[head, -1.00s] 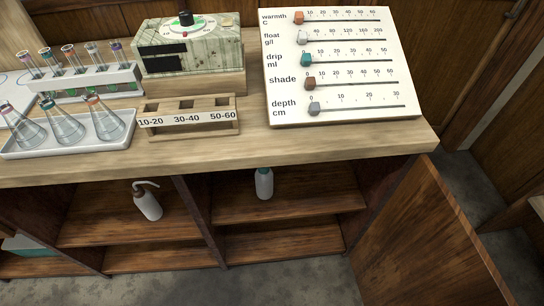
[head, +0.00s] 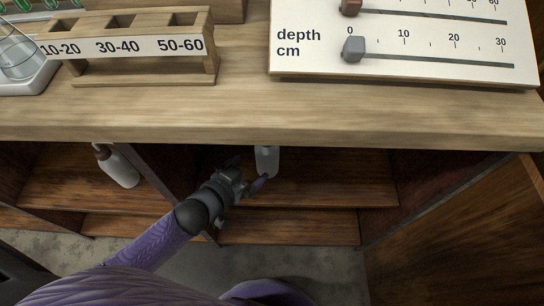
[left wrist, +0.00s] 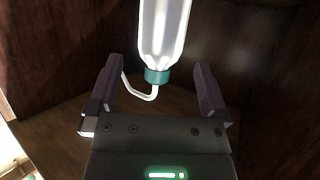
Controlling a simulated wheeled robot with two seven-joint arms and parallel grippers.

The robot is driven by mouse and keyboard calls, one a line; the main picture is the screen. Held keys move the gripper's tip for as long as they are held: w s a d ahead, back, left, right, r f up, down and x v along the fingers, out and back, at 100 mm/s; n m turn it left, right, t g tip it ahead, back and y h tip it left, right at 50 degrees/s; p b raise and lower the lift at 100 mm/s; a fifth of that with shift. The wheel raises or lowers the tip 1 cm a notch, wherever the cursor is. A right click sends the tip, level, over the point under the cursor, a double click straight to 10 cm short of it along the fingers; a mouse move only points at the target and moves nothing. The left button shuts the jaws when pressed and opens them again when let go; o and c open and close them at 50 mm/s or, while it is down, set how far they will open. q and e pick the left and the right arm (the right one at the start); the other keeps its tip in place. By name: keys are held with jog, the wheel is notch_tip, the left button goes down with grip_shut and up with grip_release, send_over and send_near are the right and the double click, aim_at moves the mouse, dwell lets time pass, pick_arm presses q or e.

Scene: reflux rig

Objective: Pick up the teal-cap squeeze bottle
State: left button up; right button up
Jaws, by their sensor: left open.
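The teal-cap squeeze bottle (head: 266,161) stands in the right-hand compartment under the worktop. Its top is hidden by the worktop edge in the head view. In the left wrist view its pale body (left wrist: 163,30), teal cap and bent white spout show, upside down in the picture. My left gripper (head: 249,173) reaches into that compartment and is open. In the left wrist view its two fingers (left wrist: 157,72) lie on either side of the cap and spout, with gaps showing on both sides. My right gripper is not in view.
Another white squeeze bottle (head: 119,168) stands in the compartment to the left, past an upright divider (head: 165,185). The worktop edge (head: 300,128) overhangs the shelves. An open wooden door (head: 460,235) stands at the right. The shelf (head: 335,192) right of the bottle is clear.

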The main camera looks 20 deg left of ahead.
aim_at(267, 152)
pick_arm(q)
jog(key=b+x, duration=0.5)
jog(key=x, duration=0.4)
jog(key=shift+s+a+f+b, duration=0.1)
jog(key=shift+a+f+b, duration=0.1)
jog(key=shift+b, duration=0.1)
jog(key=shift+r, duration=0.25)
jog(key=c, duration=0.5)
jog(key=shift+c, duration=0.2)
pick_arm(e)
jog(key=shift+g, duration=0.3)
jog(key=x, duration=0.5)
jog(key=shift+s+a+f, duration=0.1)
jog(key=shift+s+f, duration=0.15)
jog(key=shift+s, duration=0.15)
